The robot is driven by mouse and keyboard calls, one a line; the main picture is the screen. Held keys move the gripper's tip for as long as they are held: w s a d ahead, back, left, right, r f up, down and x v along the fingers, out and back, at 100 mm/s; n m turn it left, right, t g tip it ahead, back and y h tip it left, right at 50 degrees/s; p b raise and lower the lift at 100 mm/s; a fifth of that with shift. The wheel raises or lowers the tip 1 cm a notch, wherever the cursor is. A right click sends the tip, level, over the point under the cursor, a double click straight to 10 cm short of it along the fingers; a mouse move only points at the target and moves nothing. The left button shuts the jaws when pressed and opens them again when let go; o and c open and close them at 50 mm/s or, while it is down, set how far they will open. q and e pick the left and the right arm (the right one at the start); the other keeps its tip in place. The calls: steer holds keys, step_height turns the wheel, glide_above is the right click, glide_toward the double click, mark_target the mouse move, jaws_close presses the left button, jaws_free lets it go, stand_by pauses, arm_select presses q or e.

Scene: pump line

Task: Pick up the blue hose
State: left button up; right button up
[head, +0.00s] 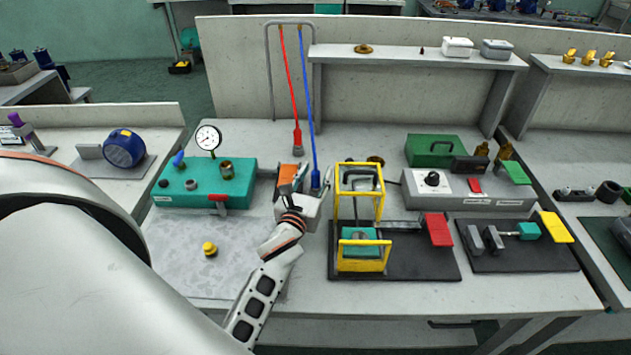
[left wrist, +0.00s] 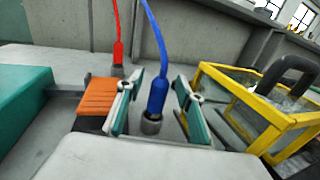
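The blue hose (head: 306,95) hangs from a grey frame at the back of the bench and ends in a blue handle with a grey metal tip. In the left wrist view the blue hose's handle (left wrist: 157,95) stands nearly upright between the two fingers. My left gripper (head: 314,194) is at the lower end of the hose. It also shows in the left wrist view (left wrist: 158,108), open, with a teal-padded finger on each side of the handle and visible gaps. My right gripper is not in view.
A red hose (head: 290,80) hangs left of the blue one. An orange block (left wrist: 98,97) is close beside the left finger. A yellow-framed fixture (head: 361,268) stands just right of my gripper. A teal box with a gauge (head: 240,172) is at left.

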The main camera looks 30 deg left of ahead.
arm_select(q)
jaws_close()
steer(key=shift+r, duration=0.5)
step_height(320, 180, up, 24)
steer(key=p, duration=0.6)
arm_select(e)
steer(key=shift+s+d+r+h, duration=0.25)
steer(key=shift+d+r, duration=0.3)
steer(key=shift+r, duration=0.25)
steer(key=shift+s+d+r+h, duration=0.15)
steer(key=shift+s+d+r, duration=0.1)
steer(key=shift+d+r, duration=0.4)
